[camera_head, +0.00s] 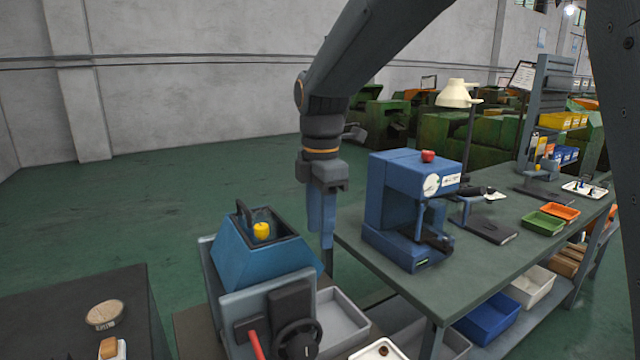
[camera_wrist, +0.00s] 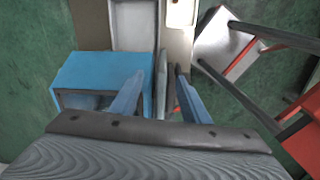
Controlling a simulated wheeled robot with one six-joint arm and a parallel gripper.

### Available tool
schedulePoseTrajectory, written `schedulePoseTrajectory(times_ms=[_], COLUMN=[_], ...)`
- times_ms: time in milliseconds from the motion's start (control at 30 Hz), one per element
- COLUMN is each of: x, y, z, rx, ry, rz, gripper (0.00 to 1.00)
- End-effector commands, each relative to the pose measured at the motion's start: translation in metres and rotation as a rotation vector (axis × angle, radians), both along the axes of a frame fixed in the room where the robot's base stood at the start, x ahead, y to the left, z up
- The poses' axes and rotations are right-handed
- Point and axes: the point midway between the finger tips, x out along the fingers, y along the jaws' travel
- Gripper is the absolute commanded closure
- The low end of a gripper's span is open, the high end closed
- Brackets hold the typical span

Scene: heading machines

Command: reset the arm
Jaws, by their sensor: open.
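My arm reaches down from the top of the head view. My gripper (camera_head: 328,245) points downward in the gap between the blue hopper machine (camera_head: 262,262) and the workbench (camera_head: 440,290). In the wrist view my gripper (camera_wrist: 157,88) shows two blue fingers spread apart, with nothing held between them. Below it in that view are a light blue box-shaped housing (camera_wrist: 75,70) on the left and a grey tray (camera_wrist: 135,25) at the top.
A blue machine (camera_head: 390,205) with a red object (camera_head: 428,156) on top stands on the workbench, close right of my gripper. Green (camera_head: 543,223) and orange (camera_head: 560,210) trays lie farther along. A dark table (camera_head: 75,310) is at lower left. Open green floor lies behind.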

Motion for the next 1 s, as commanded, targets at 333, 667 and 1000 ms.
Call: schedulePoseTrajectory(times_ms=[333, 667, 1000], x=[-0.052, -0.129, -0.151], y=[-0.119, -0.193, -0.205], z=[-0.092, -0.158, -0.171], rx=[0.054, 0.127, 0.153], ry=[-0.021, -0.038, -0.041], rz=[-0.97, -1.788, -2.003], gripper=[0.58, 0.58, 0.58])
